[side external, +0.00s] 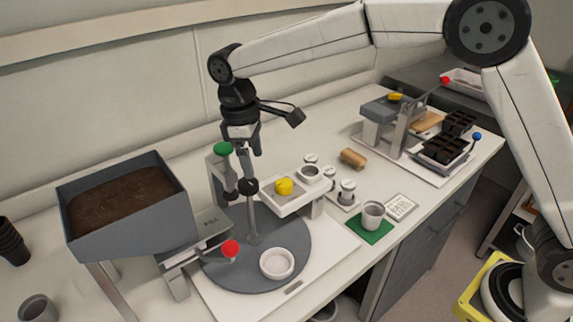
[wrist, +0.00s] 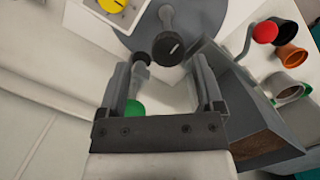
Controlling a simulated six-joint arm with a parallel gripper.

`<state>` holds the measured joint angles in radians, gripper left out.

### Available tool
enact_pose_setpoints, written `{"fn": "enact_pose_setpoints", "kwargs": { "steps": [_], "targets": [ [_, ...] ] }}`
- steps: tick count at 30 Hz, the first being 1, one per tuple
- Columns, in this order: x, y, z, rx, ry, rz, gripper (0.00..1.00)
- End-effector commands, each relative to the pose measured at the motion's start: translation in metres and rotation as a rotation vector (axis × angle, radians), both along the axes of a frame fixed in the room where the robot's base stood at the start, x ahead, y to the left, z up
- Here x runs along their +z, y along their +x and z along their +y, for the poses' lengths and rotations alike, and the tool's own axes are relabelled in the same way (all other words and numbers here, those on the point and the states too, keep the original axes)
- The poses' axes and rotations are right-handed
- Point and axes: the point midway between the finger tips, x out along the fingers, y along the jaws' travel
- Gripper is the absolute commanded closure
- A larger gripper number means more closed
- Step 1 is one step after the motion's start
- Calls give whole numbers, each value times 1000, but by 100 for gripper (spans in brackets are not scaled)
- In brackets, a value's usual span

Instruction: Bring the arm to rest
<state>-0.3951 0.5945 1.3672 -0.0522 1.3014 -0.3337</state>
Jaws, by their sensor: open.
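My gripper (side external: 243,150) points down above the back of the round grey turntable (side external: 285,235), close to a post with a green knob (side external: 222,149). In the wrist view my gripper (wrist: 167,65) has its two fingers spread apart with nothing held between them. My arm reaches in from the right, bent high over the bench. Contact between fingers and post cannot be told.
A soil hopper (side external: 125,200) stands at left, with a red-knobbed lever (side external: 231,248) beside it. A white dish (side external: 277,263) sits on the turntable. A yellow knob (side external: 284,186) is to the right. A cup (side external: 372,215) stands on a green mat (side external: 366,234). Black seedling trays (side external: 443,149) are farther right.

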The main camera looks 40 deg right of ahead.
Motion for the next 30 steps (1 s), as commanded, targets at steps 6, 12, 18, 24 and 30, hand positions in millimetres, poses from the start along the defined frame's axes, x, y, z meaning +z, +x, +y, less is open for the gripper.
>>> {"fn": "enact_pose_setpoints", "kwargs": {
  "steps": [6, 12, 18, 24, 30],
  "targets": [
    [-11, -12, -33, -96, 22, -43, 15],
    [-25, -33, -69, -212, 47, -96, 15],
    [-40, -59, -102, -329, 70, -150, 15],
    [-55, -92, -133, -448, 93, -205, 15],
    [-71, -130, -159, -569, 114, -261, 15]
  ]
}}
